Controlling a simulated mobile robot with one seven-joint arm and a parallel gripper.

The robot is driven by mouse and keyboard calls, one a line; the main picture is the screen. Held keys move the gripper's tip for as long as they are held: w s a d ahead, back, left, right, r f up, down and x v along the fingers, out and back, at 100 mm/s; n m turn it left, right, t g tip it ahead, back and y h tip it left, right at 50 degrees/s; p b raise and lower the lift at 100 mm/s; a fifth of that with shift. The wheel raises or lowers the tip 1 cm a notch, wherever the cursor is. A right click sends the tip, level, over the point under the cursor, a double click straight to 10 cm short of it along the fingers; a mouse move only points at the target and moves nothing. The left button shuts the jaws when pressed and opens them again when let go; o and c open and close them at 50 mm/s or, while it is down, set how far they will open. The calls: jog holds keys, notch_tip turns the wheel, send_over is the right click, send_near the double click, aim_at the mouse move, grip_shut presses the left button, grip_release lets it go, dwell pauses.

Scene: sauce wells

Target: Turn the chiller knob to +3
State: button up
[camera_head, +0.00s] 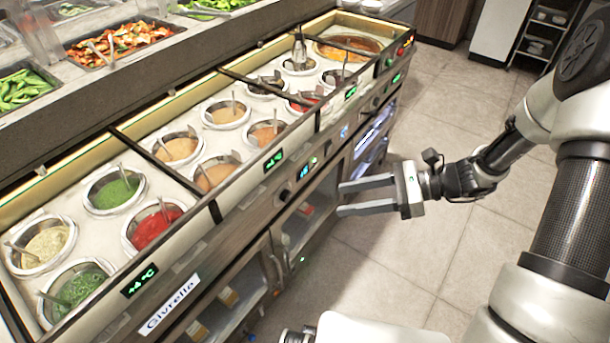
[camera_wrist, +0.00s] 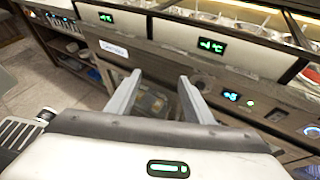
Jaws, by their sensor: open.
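The chiller knob (camera_head: 285,195) is a small dark round knob on the front panel of the sauce counter. In the wrist view a dark knob (camera_wrist: 277,115) shows at the right, beside a small blue-lit display (camera_wrist: 230,95). The blue-lit display (camera_head: 306,168) also shows in the head view; its digits are too small to read surely. My gripper (camera_head: 342,199) is open and empty, apart from the panel, its two fingers pointing left toward the counter front. In the wrist view my gripper (camera_wrist: 157,82) has its fingers spread, left of the knob.
Green temperature displays (camera_head: 139,282) (camera_head: 273,160) line the counter's upper edge. Cabinet doors with handles (camera_head: 275,270) lie below the panel. Sauce wells with ladles, such as a red one (camera_head: 160,228), fill the top. The tiled floor (camera_head: 395,255) beside the counter is clear.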

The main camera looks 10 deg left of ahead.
jog(key=w+f+m+t+y+b, duration=0.2)
jog(key=w+f+m+t, duration=0.15)
jog(key=f+m, duration=0.45)
jog(key=w+f+m+t+y+b, duration=0.2)
jog(key=f+m+t+b, duration=0.15)
jog(key=f, duration=0.75)
jog(key=b, duration=0.1)
send_near(289, 198)
jog(key=shift+m, duration=0.45)
jog(key=x, duration=0.8)
jog(key=shift+a, duration=0.2)
jog(key=c, duration=1)
jog(key=shift+c, duration=0.2)
